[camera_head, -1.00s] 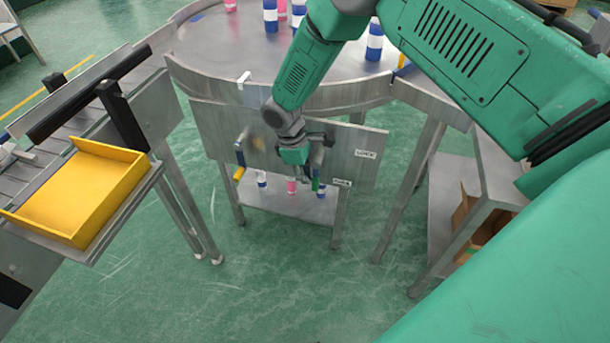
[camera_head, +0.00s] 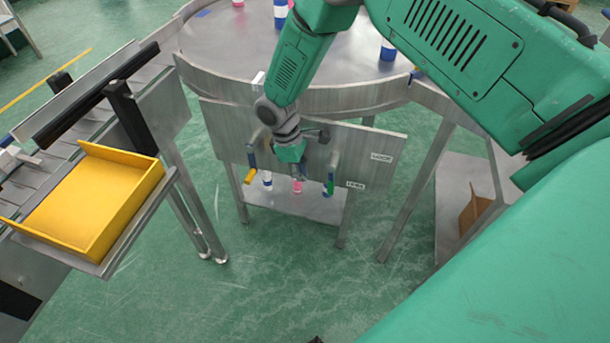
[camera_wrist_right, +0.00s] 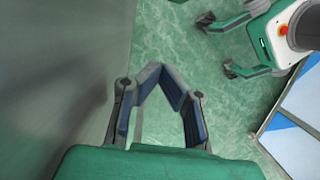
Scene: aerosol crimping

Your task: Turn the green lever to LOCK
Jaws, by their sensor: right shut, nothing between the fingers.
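The green lever (camera_head: 330,186) hangs down from its pivot on the right part of a grey metal panel (camera_head: 370,142). The LOCK label (camera_head: 381,157) is to the right of the pivot; a second label (camera_head: 355,184), too small to read surely, is right of the handle's lower end. My right gripper (camera_head: 305,150) is in front of the panel, just left of the lever, and seems apart from it. In the right wrist view its fingers (camera_wrist_right: 160,100) are shut on nothing, beside a grey surface, and no lever shows. My left gripper is not in view.
A second lever with a yellow handle (camera_head: 250,175) hangs left of my right gripper. A round metal table (camera_head: 230,50) with bottles rises behind the panel; a low shelf (camera_head: 325,210) below holds more. A yellow tray (camera_head: 90,200) stands left. The front floor is clear.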

